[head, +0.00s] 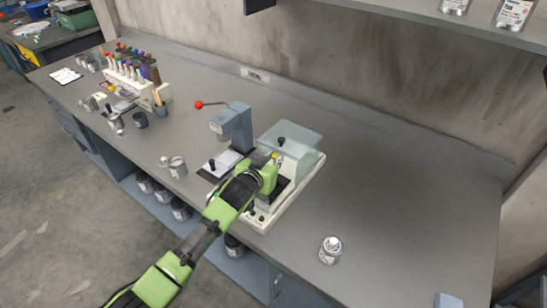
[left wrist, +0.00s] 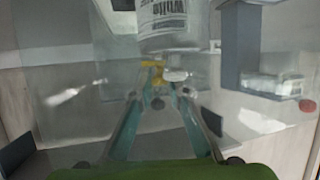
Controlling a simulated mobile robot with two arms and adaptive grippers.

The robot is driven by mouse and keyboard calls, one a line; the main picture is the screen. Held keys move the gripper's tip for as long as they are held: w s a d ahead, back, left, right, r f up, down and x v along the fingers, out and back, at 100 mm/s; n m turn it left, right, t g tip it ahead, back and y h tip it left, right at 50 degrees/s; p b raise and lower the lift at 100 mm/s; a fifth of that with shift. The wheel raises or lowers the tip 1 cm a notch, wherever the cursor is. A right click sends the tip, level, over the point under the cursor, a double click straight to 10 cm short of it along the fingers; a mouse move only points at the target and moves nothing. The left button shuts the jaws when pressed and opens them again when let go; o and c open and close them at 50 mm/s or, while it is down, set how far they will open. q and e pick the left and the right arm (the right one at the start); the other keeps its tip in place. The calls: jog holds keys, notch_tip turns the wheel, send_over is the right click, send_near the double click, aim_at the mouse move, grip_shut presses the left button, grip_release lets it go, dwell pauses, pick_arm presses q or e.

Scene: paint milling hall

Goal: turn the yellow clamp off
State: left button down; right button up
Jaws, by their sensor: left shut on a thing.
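The yellow clamp (left wrist: 153,70) shows in the left wrist view as a small yellow piece just below a can labelled "White" (left wrist: 165,22). In the head view a small bit of the yellow clamp (head: 277,156) shows at the tip of my left gripper (head: 271,167), under the clear hood's edge. My left gripper (left wrist: 160,88) is shut on the yellow clamp, its two fingers converging there. The clear-hooded machine (head: 314,172) has a pale base on the bench. My right gripper is not in view.
A grey press (head: 235,127) with a red-knobbed lever stands just left of the hooded machine. A can (head: 177,167) stands left of it and a small jar (head: 330,249) to the right. The bench (head: 420,200) right of the machine is mostly clear.

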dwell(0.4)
pick_arm(q)
jog(key=c, duration=2.2)
grip_release()
jog(key=v, duration=1.2)
